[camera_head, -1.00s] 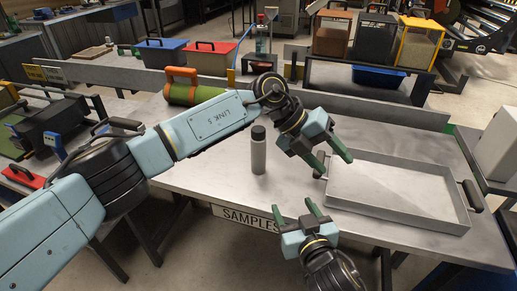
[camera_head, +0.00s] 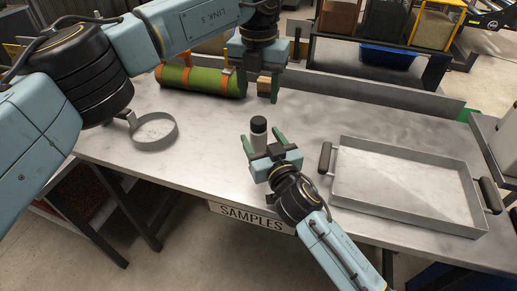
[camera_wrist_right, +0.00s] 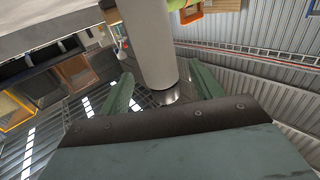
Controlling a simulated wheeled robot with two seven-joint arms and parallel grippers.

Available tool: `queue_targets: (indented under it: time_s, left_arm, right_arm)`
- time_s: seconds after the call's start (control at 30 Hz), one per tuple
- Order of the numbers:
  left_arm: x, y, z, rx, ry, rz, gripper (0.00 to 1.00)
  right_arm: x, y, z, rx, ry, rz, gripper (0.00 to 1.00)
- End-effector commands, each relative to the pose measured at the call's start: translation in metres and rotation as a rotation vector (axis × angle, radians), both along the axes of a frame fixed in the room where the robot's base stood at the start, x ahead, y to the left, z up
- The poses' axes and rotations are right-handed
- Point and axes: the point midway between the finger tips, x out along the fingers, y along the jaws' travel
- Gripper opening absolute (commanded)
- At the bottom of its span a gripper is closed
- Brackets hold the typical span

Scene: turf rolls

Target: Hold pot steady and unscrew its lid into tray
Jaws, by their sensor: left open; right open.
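The pot (camera_head: 258,142) is a small grey cylinder standing upright on the table, with a black lid (camera_head: 258,124) on top. My right gripper (camera_head: 261,138) is open, low at the pot, one green finger on each side. In the right wrist view the grey pot body (camera_wrist_right: 152,40) shows between the spread fingers (camera_wrist_right: 160,75); contact cannot be told. My left gripper (camera_head: 256,86) is open, pointing down, above and behind the pot, apart from the lid. The tray (camera_head: 400,213) is shallow, grey and empty, with dark side handles, right of the pot.
A green roll with orange straps (camera_head: 205,82) lies at the back left. A raised ledge (camera_head: 385,93) runs along the back. The table between pot and tray is mostly clear.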

Motion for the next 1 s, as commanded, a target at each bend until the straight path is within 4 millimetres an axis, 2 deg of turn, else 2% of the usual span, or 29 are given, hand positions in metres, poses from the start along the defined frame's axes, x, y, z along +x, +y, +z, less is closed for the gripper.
queue_targets:
  time_s: [0.1,0.3,0.7,1.0]
  left_arm:
    - [0.0,0.0,0.0,-0.001,0.0,-0.001,0.54]
    - [0.0,0.0,0.0,-0.001,0.0,-0.001,0.54]
    - [0.0,0.0,0.0,-0.002,0.001,-0.001,0.54]
    - [0.0,0.0,0.0,-0.002,0.001,-0.001,0.54]
  right_arm:
    - [0.019,0.008,0.001,-0.002,-0.002,0.001,0.65]
    - [0.035,0.014,0.0,-0.002,-0.001,0.0,0.65]
    - [0.04,0.015,0.0,0.0,0.0,0.001,0.63]
    - [0.04,0.015,0.0,0.0,0.001,0.001,0.24]
